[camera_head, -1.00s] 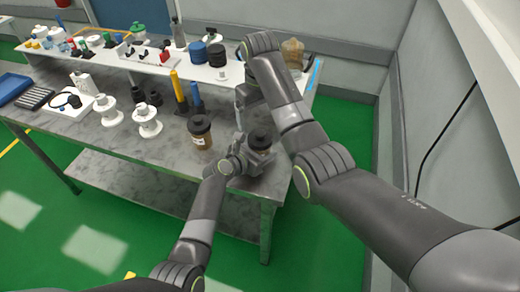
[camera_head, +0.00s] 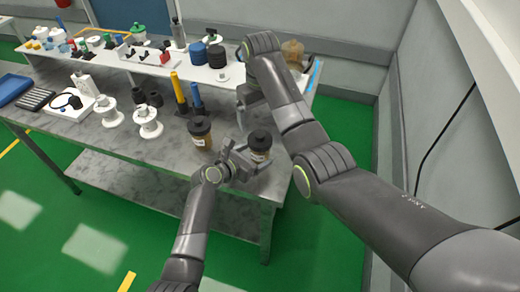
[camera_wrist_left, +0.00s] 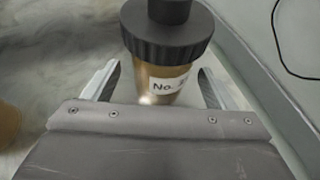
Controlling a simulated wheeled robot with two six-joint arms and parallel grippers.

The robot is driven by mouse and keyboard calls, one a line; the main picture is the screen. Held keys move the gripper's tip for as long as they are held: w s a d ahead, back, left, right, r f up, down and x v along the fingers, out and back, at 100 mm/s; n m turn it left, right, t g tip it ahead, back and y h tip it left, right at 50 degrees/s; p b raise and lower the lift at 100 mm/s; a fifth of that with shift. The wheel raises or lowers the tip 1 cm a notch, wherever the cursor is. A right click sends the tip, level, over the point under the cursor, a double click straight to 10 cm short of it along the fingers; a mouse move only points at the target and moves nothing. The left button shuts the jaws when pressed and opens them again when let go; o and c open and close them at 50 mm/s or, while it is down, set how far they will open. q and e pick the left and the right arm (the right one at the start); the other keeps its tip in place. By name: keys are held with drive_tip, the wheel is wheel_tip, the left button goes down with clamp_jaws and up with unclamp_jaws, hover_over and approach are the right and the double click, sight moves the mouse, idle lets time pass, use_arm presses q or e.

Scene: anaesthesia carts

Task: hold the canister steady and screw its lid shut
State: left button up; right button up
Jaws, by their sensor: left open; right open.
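An amber canister (camera_head: 259,154) with a black lid (camera_head: 260,139) stands upright near the right end of the metal table. In the left wrist view the canister (camera_wrist_left: 164,82) carries a white "No." label, and its ribbed black lid (camera_wrist_left: 166,38) with a knob sits on top. Whether the lid is tight I cannot tell. My left gripper (camera_head: 243,158) is open just short of the canister; its fingers (camera_wrist_left: 155,84) point to either side of it, with gaps. My right gripper (camera_head: 243,110) is open above and behind the canister, partly hidden by its own arm.
A second amber jar with a black lid (camera_head: 200,132) stands close by to the left. Yellow (camera_head: 179,90) and blue (camera_head: 196,98) upright tools and white spools (camera_head: 148,122) are further left. A raised shelf (camera_head: 166,68) with several items runs behind.

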use_arm(q)
drive_tip(key=v, duration=1.3)
use_arm(e)
drive_tip(key=shift+r, duration=0.15)
use_arm(q)
drive_tip(key=shift+s+a, duration=0.1)
